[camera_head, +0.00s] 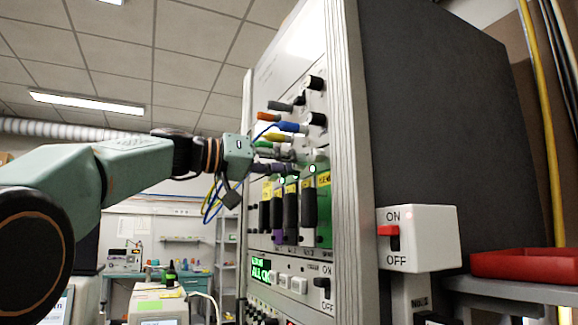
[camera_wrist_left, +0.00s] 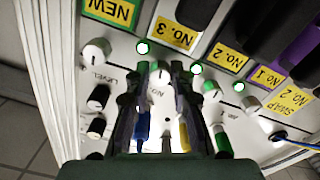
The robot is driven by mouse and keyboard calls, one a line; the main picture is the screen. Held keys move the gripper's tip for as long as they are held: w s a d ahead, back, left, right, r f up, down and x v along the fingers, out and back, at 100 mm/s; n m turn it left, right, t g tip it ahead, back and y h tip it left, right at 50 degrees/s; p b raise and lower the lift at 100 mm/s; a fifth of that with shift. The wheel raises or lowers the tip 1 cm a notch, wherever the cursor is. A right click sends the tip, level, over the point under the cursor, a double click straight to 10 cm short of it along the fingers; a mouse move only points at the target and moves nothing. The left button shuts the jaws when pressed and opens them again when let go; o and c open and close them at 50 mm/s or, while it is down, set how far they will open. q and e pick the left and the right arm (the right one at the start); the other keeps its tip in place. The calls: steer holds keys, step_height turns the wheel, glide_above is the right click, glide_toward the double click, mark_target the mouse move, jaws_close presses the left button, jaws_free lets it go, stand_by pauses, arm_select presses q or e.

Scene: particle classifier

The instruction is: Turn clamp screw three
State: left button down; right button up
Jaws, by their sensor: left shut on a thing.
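My left gripper (camera_head: 302,160) reaches in from the left to the front panel of the tall instrument rack (camera_head: 347,130). In the left wrist view the dark fingers of this gripper (camera_wrist_left: 160,73) are shut on a pale round clamp screw (camera_wrist_left: 158,74), just beside the yellow "NO. 3" label (camera_wrist_left: 175,34), which appears upside down. The fingers hide most of the screw, so its turn angle cannot be read. Other pale screws (camera_wrist_left: 211,88) stand to the right, near the "NO. 2" label (camera_wrist_left: 225,57). My right gripper is not in view.
Coloured plugs (camera_head: 290,127) and black knobs (camera_head: 315,83) stick out above the gripper. Dark modules (camera_head: 291,210) sit below it. A green display (camera_head: 261,270) reads "ALL OK". An ON/OFF switch box (camera_head: 420,240) and a red tray (camera_head: 525,264) are to the right.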

arm_select(q)
steer(key=shift+m, duration=0.5)
steer(key=c, duration=1.1)
jaws_free()
steer(key=shift+c, duration=0.2)
steer(key=v, duration=1.2)
steer(key=shift+r, duration=0.1)
